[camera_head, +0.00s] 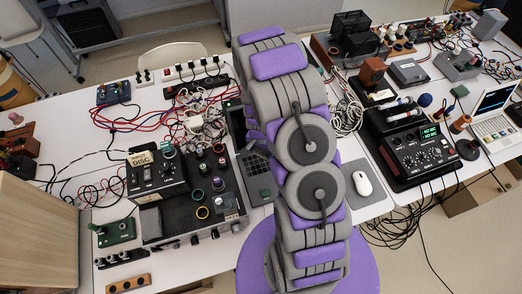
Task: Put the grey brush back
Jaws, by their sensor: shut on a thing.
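I cannot make out a grey brush for certain. My purple and grey arm rises through the middle of the picture and covers part of the table behind it. My gripper is not visible, so what its jaws hold does not show. Slim light-and-dark handled items (400,106) lie at the back of a black device (408,143) on the right; they are too small to tell whether one is a brush.
A black amplifier-like unit (178,222) and a dark keypad (257,176) stand left of my arm. A white mouse (362,184) lies right of it, with a laptop (494,118) farther right. Red and white cables (190,118) and a white cable coil (346,108) clutter the tables.

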